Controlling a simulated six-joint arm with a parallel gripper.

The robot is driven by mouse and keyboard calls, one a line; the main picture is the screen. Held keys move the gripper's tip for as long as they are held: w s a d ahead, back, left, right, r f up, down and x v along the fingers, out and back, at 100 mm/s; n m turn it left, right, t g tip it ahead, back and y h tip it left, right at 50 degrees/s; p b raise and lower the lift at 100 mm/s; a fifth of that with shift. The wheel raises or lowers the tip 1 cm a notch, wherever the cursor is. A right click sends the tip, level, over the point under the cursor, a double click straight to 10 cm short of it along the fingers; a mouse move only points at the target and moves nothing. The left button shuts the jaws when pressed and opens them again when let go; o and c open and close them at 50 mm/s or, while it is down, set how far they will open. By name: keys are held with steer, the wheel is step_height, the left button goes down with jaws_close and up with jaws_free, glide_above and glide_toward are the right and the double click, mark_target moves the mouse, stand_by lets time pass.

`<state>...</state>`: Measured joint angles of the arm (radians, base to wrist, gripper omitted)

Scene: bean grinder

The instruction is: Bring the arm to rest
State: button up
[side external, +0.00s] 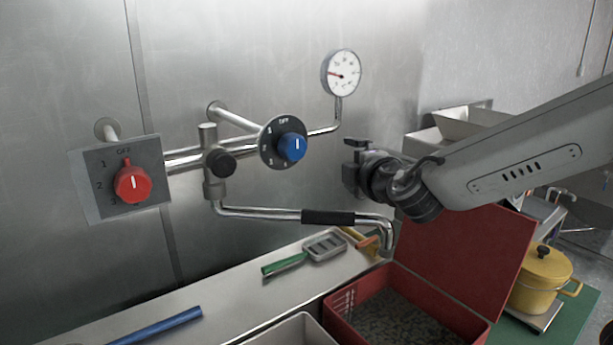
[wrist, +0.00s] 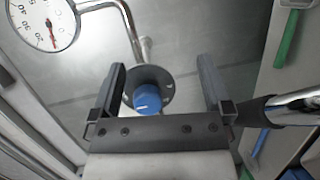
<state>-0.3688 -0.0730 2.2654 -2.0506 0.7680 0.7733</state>
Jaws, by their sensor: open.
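My gripper (wrist: 163,92) is open and empty in the wrist view, its two dark fingers apart. The blue knob (wrist: 147,98) on its dark round plate shows between and beyond the fingers. In the side view my gripper (side external: 352,160) is in front of the wall pipes, to the right of the blue knob (side external: 292,147) and apart from it. My arm reaches in from the right.
A red knob (side external: 133,184) on a grey panel is at left. A gauge (side external: 341,73) is above. A pipe with a black sleeve (side external: 328,217) runs below my gripper. A red box (side external: 462,258) with its lid raised, a yellow pot (side external: 541,277) and a green-handled tool (side external: 285,264) are lower down.

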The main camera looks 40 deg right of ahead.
steer(key=s+d+f+m+g+h, duration=0.35)
steer(key=d+f+m+g, duration=0.55)
steer(key=d+m, duration=0.3)
steer(key=s+a+f+m+g+y, duration=0.1)
steer(key=s+a+f+g+y, duration=0.1)
steer(key=s+f, duration=0.4)
steer(key=s+a+f+m+g+y, duration=0.1)
steer(key=s+a+f+y, duration=0.3)
steer(key=f, duration=0.5)
steer(key=shift+s+a+g+y, duration=0.2)
steer(key=shift+s+g+y, duration=0.2)
steer(key=shift+s+y, duration=1)
steer(key=shift+s+h, duration=0.15)
steer(key=shift+h, duration=0.1)
